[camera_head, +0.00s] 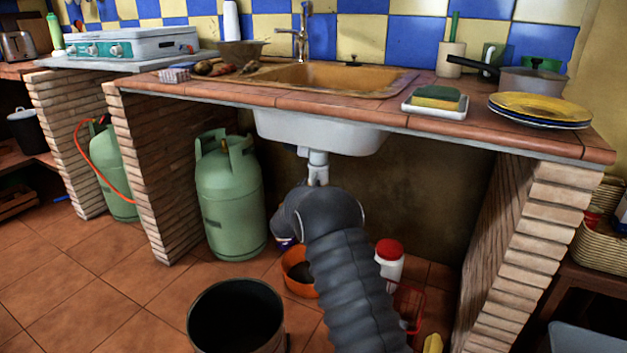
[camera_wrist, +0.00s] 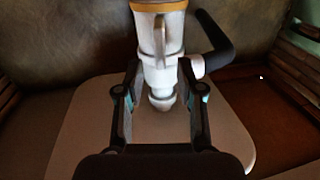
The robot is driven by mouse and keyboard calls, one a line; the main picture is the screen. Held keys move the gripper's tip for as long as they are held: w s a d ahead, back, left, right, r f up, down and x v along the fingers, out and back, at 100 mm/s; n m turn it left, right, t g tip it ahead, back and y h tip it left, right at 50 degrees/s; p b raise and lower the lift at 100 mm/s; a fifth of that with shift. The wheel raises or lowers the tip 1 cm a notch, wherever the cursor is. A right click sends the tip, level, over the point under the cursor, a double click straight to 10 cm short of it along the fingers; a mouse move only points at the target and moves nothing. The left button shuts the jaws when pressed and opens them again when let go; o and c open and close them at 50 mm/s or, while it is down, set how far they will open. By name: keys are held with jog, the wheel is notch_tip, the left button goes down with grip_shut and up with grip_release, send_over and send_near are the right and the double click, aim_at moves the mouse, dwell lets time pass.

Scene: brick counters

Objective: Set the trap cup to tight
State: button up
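The white drain trap (camera_head: 318,165) hangs under the sink, its lower part hidden behind my dark arm in the head view. In the wrist view the trap (camera_wrist: 155,75) shows as a pale stepped fitting. A wider cup-like part (camera_wrist: 172,30) with a raised rib and a tan-orange band (camera_wrist: 158,5) is at the top edge, partly cut off. My gripper (camera_wrist: 158,64) is open. Its two fingers stand on either side of the narrower fitting, with gaps visible. The fingers are hidden in the head view. I cannot tell how tight the cup is.
A black pipe (camera_wrist: 216,40) branches right of the trap, close to the right finger. The white sink basin (camera_head: 320,133) is overhead. A green gas bottle (camera_head: 230,195), an orange bowl (camera_head: 299,273), a white red-lidded container (camera_head: 390,264) and a dark bucket (camera_head: 236,315) stand on the floor.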

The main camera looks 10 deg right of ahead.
aim_at(312, 180)
jog(key=shift+x, duration=2.4)
grip_shut()
